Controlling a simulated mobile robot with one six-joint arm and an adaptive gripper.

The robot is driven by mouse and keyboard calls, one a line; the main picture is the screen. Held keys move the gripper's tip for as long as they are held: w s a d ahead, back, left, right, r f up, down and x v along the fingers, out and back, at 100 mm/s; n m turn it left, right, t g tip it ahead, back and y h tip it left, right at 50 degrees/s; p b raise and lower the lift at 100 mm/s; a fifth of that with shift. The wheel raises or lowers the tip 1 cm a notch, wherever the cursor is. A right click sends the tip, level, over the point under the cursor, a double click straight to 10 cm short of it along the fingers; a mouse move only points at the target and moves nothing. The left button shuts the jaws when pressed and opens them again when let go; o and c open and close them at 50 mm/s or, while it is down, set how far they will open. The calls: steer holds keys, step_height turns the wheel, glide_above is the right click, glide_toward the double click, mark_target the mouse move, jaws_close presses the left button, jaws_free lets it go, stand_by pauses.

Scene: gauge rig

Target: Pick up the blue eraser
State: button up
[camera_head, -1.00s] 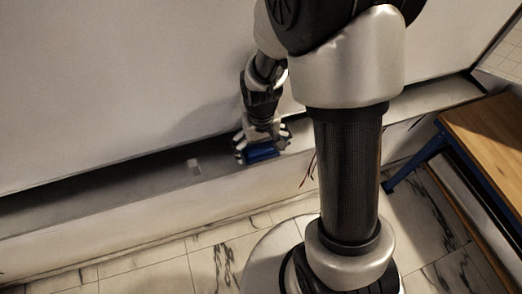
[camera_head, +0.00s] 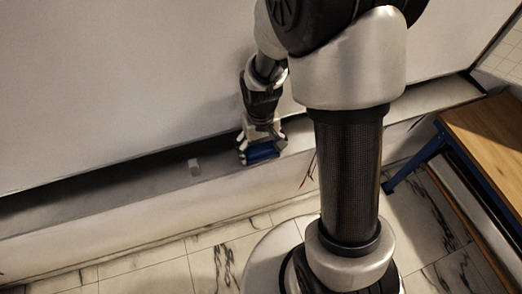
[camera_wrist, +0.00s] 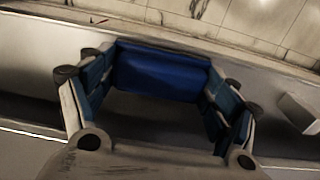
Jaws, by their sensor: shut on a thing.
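The blue eraser (camera_head: 262,153) is a dark blue block at the ledge below the white panel. In the wrist view the eraser (camera_wrist: 162,73) lies across the space between the fingertips, with a finger at each end. My gripper (camera_head: 260,148) is shut on the eraser's two ends. It also shows in the wrist view (camera_wrist: 160,80), with blue pads on the inner sides of its fingers. The fingers partly hide the eraser in the head view. I cannot tell whether the eraser touches the ledge.
A small white block (camera_head: 194,166) lies on the ledge (camera_head: 130,192) to the left of my gripper; it shows at the right in the wrist view (camera_wrist: 297,112). The white panel (camera_head: 110,80) rises behind the ledge. A wooden-topped table (camera_head: 490,130) stands at the right.

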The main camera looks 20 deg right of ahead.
mark_target(261, 148)
steer(key=shift+s+f, duration=0.25)
steer(key=shift+r, duration=0.4)
steer(key=shift+c, duration=1.4)
step_height(261, 148, up, 20)
steer(key=p, duration=0.3)
steer(key=shift+w+f, duration=0.2)
steer(key=shift+f, duration=0.05)
